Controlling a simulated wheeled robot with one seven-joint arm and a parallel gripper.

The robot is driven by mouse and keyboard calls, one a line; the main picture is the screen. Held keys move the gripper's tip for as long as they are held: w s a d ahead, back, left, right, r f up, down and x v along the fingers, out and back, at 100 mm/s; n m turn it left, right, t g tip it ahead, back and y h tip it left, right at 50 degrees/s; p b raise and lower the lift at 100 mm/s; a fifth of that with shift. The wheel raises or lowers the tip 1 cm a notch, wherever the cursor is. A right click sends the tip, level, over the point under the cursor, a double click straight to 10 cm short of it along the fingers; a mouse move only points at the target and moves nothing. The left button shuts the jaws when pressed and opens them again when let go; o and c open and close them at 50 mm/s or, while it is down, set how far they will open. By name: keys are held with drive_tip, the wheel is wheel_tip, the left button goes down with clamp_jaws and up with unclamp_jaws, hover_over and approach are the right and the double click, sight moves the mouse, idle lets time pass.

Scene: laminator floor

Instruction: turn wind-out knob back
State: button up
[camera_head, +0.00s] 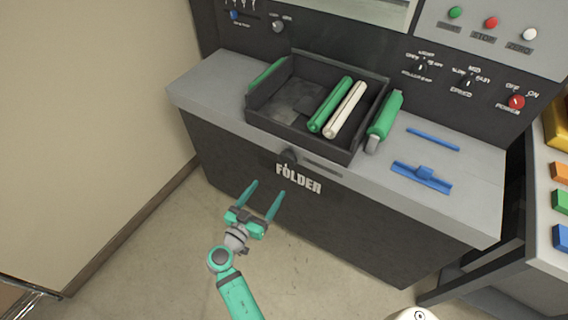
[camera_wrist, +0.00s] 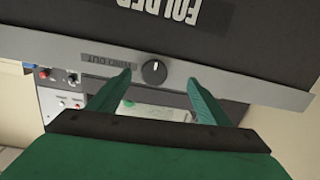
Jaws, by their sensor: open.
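The wind-out knob (camera_wrist: 154,72) is a dark round knob with a white pointer mark, beside a "WIND OUT" label (camera_wrist: 108,62) in the wrist view. In the head view the knob (camera_head: 288,156) sits on the grey front edge of the folder, just above the "FOLDER" lettering. My gripper (camera_head: 267,188) is open and empty, below and left of the knob in the head view, apart from it. In the wrist view its two teal fingers (camera_wrist: 160,77) appear on either side of the knob; the gap in depth is hard to judge.
A dark open tray (camera_head: 350,153) with green and white rolls stands on the folder top (camera_head: 208,82) behind the knob. A green roller (camera_head: 386,115) and blue parts (camera_head: 421,178) lie to its right. The floor in front is clear.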

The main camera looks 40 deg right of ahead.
sight(286, 161)
drive_tip(key=shift+m+g+h, duration=0.4)
drive_tip(key=shift+m+h, duration=0.1)
drive_tip(key=shift+m, duration=0.1)
drive_tip(key=x, duration=0.4)
drive_tip(key=r+x, duration=0.1)
drive_tip(key=x, duration=0.3)
drive_tip(key=r+x, duration=0.1)
drive_tip(key=x, duration=0.3)
drive_tip(key=shift+w+d+r, duration=0.15)
drive_tip(key=shift+w+r, duration=0.05)
drive_tip(key=shift+r, duration=0.05)
drive_tip(key=c, duration=1)
